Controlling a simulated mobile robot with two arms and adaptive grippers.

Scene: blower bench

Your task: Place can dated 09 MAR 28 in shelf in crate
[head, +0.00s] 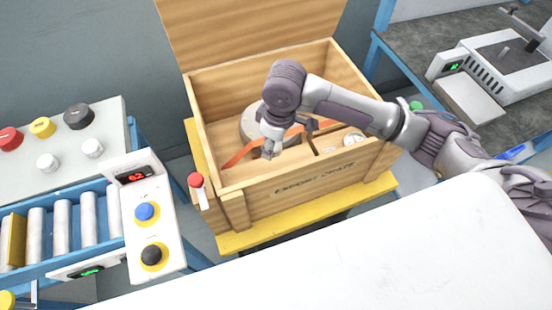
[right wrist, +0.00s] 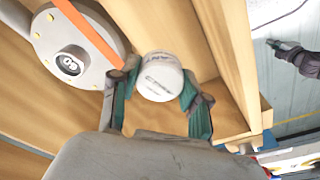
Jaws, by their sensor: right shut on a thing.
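The wooden crate (head: 243,208), marked EXPORT CRATE, stands open with its lid up. My right gripper (head: 268,152) reaches down inside it near the front wall. In the right wrist view my right gripper (right wrist: 157,92) is shut on a white can (right wrist: 160,76), its fingers on either side. The can's dark print is too blurred to read as a date. The can is over the crate's wooden interior, beside a wooden board; I cannot tell whether it touches the bottom. A dark jointed part (right wrist: 298,58) at the right wrist view's right edge looks like my left gripper; its jaws are unclear.
A round grey housing (head: 250,122) with an orange strap (head: 240,153) lies in the crate. A white round thing (head: 352,138) sits in the crate's right part. A red-topped post (head: 197,184) stands at the front left corner. A roller conveyor (head: 62,230) is at left.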

